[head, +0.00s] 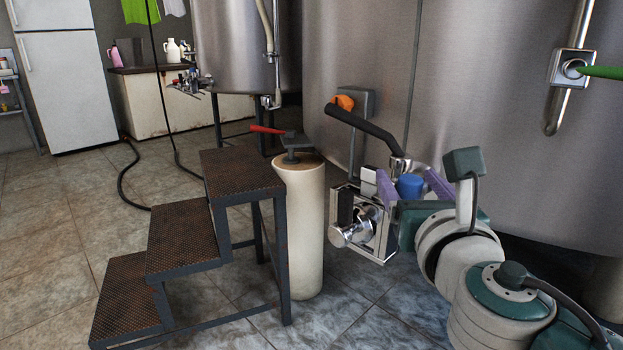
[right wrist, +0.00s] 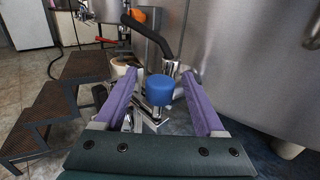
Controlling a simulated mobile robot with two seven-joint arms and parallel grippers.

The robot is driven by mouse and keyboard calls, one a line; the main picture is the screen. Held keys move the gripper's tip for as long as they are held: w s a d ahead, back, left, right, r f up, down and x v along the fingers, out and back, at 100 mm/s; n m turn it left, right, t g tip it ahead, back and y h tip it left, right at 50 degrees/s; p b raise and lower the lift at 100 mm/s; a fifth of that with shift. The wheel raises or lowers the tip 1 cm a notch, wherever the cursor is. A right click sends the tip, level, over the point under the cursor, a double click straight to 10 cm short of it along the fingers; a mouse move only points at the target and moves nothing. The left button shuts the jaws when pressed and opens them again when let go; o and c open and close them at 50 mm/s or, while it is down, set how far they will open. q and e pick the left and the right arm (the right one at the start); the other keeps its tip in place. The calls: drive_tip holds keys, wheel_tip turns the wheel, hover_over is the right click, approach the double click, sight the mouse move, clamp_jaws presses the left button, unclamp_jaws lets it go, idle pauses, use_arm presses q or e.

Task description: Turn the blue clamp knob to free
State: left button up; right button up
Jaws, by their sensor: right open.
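The blue clamp knob (head: 410,186) is a short blue cylinder by the steel pipe fittings at the tank's lower front. In the right wrist view the knob (right wrist: 160,90) stands between the two purple fingers of my right gripper (right wrist: 160,98), with a gap on each side. My right gripper (head: 408,185) is open and comes in from the right in the head view. Its near finger and palm hide part of the fittings around the knob. My left gripper is not in view.
A black-gripped lever (head: 365,126) slants just above the knob. A steel pump fitting (head: 358,228) is close to its left. A metal step stand (head: 185,240) and a cream cylinder (head: 303,225) with a red-handled valve stand left. The large steel tank (head: 480,110) rises behind.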

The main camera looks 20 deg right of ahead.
drive_tip(key=shift+c, duration=0.3)
clamp_jaws()
idle(0.3)
